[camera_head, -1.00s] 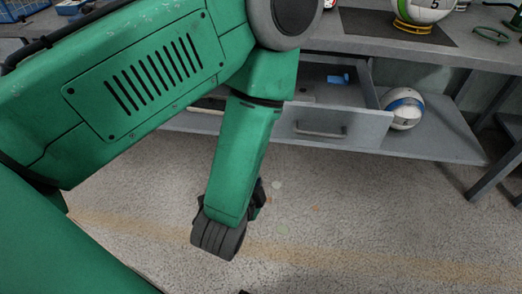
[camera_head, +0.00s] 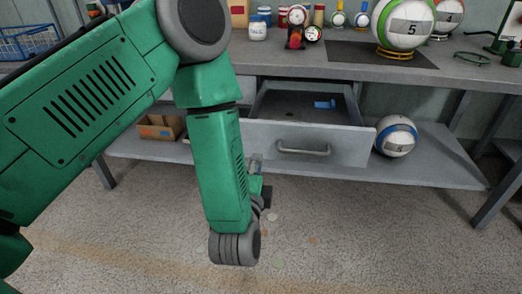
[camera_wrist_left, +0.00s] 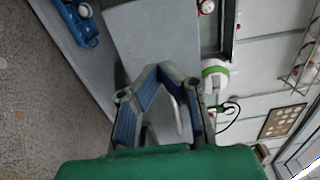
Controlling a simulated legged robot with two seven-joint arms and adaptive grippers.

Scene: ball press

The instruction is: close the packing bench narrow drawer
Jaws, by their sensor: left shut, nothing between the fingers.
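The bench drawer (camera_head: 345,142) is pulled out, with its grey front facing me and a bar handle (camera_head: 303,150) on it. A small blue item (camera_head: 324,104) lies inside. My left gripper (camera_head: 257,170) is low, near the left end of the drawer front, and mostly hidden behind my forearm in the head view. In the left wrist view its fingers (camera_wrist_left: 158,70) meet at the tips, shut and empty, before a grey panel (camera_wrist_left: 150,35). A bar handle (camera_wrist_left: 178,116) shows behind the fingers. I cannot tell whether they touch anything. My right gripper is not in view.
The bench top (camera_head: 365,66) holds balls, cans and a dark mat. A blue-striped ball (camera_head: 396,136) sits on the lower shelf (camera_head: 430,165), right of the drawer. A cardboard box (camera_head: 160,127) stands on that shelf at left.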

